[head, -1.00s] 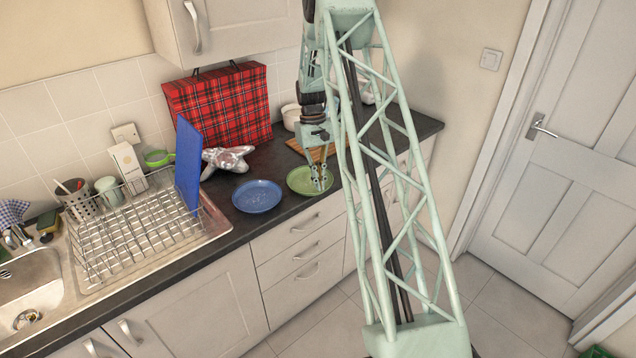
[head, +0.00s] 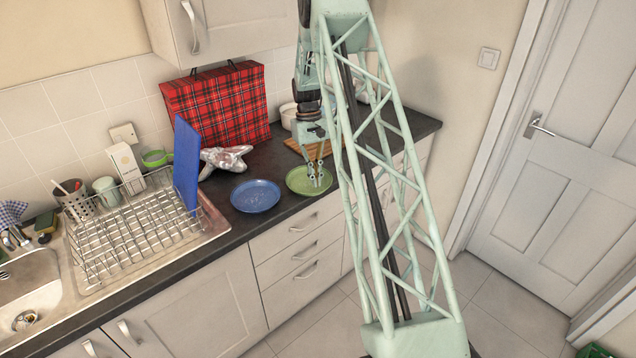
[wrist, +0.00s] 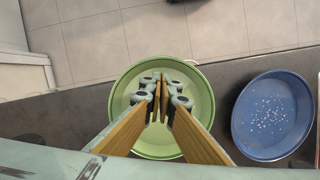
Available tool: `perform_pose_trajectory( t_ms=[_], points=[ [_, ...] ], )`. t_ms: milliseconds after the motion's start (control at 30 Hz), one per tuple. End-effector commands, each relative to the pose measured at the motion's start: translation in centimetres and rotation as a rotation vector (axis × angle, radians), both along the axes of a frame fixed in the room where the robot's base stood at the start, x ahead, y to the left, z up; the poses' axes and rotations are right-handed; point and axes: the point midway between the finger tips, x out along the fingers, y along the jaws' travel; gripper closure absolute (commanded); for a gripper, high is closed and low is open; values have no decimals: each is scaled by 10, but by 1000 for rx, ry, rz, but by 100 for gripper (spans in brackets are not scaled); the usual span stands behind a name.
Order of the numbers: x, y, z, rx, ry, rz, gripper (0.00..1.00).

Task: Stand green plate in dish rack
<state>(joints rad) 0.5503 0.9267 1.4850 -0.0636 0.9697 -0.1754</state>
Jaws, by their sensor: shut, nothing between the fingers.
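The green plate (head: 301,181) lies flat on the dark counter, right of the blue plate. It also shows in the wrist view (wrist: 140,68), directly beneath my gripper. My gripper (head: 317,181) points down over the plate's right part, its fingers shut with nothing between them. In the wrist view the fingertips (wrist: 161,86) are close together over the plate's middle; whether they touch it I cannot tell. The wire dish rack (head: 128,238) stands on the metal drainer at the left, with a blue board (head: 187,165) upright at its right end.
The blue plate (head: 255,196) with white specks lies between the rack and the green plate. A crumpled silvery bag (head: 226,158), a red tartan bag (head: 217,108) and a wooden board (head: 312,148) stand or lie behind. The sink (head: 28,290) is at far left.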

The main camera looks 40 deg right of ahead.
Motion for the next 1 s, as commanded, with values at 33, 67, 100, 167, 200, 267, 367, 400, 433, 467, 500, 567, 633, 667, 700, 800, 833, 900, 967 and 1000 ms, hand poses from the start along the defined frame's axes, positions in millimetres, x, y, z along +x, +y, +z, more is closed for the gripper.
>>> perform_pose_trajectory(
  t_ms=[33,67,100,167,200,267,367,400,433,467,500,567,633,667,700,800,833,900,967,1000],
  points=[
    [4,-1,0,0,-1,0,100],
    [6,-2,0,0,0,1,100],
    [10,-2,0,1,1,1,100],
    [15,-4,0,0,0,1,100],
    [16,-5,4,-1,-2,1,100],
    [17,-5,11,0,-1,1,100],
    [20,-6,22,-1,-2,1,100],
    [21,-6,26,-2,-3,1,100],
    [22,-7,30,-2,-3,1,100],
    [23,-7,34,-1,-2,1,100],
    [24,-7,38,0,-1,1,100],
    [26,-8,47,0,-2,1,100],
    [28,-9,57,0,-2,1,100],
    [29,-9,61,-1,-2,1,100],
    [30,-9,66,-1,-2,1,100],
    [33,-10,78,0,-2,1,100],
    [34,-10,81,0,-2,1,100],
    [35,-11,87,0,-1,1,100],
    [36,-11,90,0,0,1,100],
    [36,-11,92,0,0,1,100]
  ],
)
